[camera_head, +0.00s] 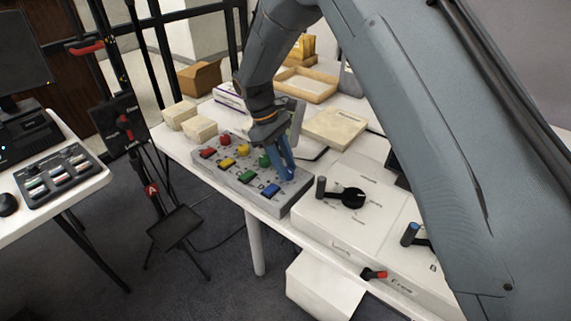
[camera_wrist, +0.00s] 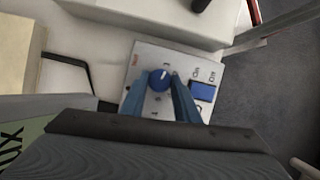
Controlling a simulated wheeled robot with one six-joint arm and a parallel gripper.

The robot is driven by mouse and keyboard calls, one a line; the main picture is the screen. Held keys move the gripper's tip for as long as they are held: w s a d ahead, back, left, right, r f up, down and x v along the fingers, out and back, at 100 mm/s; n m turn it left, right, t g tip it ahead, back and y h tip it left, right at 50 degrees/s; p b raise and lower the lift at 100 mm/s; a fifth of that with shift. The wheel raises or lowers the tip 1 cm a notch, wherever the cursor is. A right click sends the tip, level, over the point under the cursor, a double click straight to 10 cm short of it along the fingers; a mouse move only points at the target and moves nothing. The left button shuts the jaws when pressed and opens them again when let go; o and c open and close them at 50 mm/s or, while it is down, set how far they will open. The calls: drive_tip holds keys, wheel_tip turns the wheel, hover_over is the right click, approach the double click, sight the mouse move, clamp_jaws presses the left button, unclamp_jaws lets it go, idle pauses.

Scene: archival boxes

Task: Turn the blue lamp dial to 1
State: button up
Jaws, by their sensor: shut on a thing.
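The lamp panel (camera_head: 232,181) is a grey box on the table with red, yellow, green and blue controls. The blue dial (camera_wrist: 159,79) shows in the wrist view as a round knob with a white pointer line; in the head view my gripper hides most of it. My gripper (camera_wrist: 166,80) has its two blue fingers on either side of the dial, shut on it. It also shows in the head view (camera_head: 287,176) at the panel's right end. The blue rectangular button (camera_wrist: 203,91) sits beside the dial. The dial's markings are too small to read.
A white box with a black lever (camera_head: 347,197) stands right of the panel. Small cream boxes (camera_head: 199,128) are to its left, and a cream box (camera_head: 335,127) and wooden tray (camera_head: 306,85) lie behind. The table's front edge runs close to the panel.

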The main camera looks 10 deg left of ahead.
drive_tip(key=shift+s+d+n, duration=0.1)
drive_tip(key=shift+s+n, duration=0.05)
drive_tip(key=shift+n, duration=0.35)
drive_tip(key=o, duration=1)
drive_tip(key=b+v, duration=0.1)
drive_tip(key=v, duration=0.6)
drive_tip(key=shift+a+r+b, duration=0.2)
drive_tip(key=shift+r+b, duration=0.1)
drive_tip(key=shift+r, duration=0.05)
